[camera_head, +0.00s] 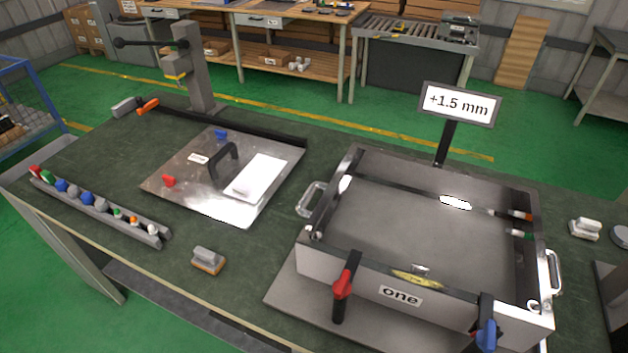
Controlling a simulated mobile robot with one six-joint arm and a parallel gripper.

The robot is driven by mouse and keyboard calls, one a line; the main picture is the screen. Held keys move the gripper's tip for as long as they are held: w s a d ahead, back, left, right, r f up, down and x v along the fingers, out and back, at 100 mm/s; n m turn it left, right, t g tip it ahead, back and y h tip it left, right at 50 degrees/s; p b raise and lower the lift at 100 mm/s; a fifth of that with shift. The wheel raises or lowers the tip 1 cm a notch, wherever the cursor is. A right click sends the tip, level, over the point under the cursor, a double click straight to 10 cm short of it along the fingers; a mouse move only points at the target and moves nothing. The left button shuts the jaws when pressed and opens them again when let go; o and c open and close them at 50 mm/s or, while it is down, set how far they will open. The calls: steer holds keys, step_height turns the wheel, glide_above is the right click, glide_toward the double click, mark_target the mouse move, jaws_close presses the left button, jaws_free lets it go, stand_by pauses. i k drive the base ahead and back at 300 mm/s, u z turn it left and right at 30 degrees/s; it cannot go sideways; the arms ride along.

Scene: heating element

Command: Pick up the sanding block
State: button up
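The sanding block (208,260) appears to be the small grey block with an orange underside. It lies flat on the dark green bench top (120,165), near the front edge, between the long parts rail and the large metal box. Nothing touches it and its top is uncovered. My gripper is not in view.
Behind the block lies a metal plate (235,207) with a black handle. A rail of small parts (100,217) is at left. A whitish block (585,229) sits far right.

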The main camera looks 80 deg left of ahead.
mark_target(207, 260)
steer(key=u, duration=1.35)
steer(key=k, duration=0.1)
steer(key=u, duration=2.3)
steer(key=k, duration=0.7)
steer(key=z, duration=0.2)
steer(key=i, duration=0.7)
steer(key=u, duration=0.15)
